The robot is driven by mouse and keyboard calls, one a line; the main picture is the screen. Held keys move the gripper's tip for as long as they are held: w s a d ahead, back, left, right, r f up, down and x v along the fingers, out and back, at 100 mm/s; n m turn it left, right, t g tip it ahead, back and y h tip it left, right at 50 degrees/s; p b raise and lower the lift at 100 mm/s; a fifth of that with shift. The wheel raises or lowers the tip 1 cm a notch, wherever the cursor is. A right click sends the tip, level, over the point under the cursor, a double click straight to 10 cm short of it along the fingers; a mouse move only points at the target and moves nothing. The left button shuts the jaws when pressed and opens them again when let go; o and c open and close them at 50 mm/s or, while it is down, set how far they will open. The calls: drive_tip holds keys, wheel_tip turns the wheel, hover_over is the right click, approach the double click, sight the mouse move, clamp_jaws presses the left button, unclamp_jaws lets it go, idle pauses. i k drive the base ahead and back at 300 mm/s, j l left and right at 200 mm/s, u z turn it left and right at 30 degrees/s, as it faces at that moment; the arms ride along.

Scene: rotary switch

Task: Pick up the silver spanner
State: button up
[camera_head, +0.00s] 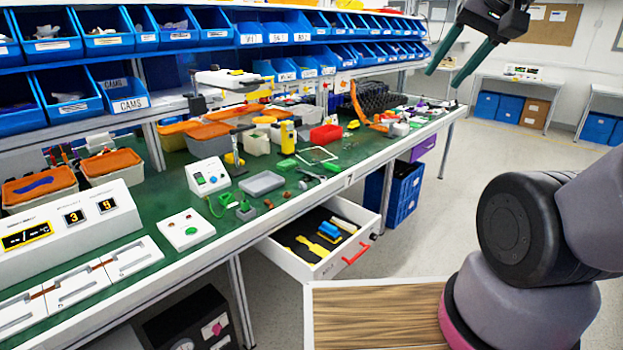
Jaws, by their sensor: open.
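My gripper (443,78) is at the top right of the head view, high in the air and well apart from the bench. Its two long green fingers are spread, with nothing between them. A small grey metallic piece (313,177) lies near the front edge of the green bench top, above the open drawer. It may be the silver spanner, but it is too small to tell. Yellow tools (301,247) lie in the drawer; I cannot make out a silver one among them.
The white drawer (329,268) with a red handle (356,253) stands open below the bench. The green bench top (345,160) is crowded with a grey tray (262,184), a white control box (208,176) and bins. Blue bins (130,93) fill the shelves. Open floor (440,225) lies to the right.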

sight(321, 178)
drive_tip(key=i+l+u, duration=0.35)
drive_tip(key=i+l, duration=0.7)
drive_tip(key=l, duration=0.1)
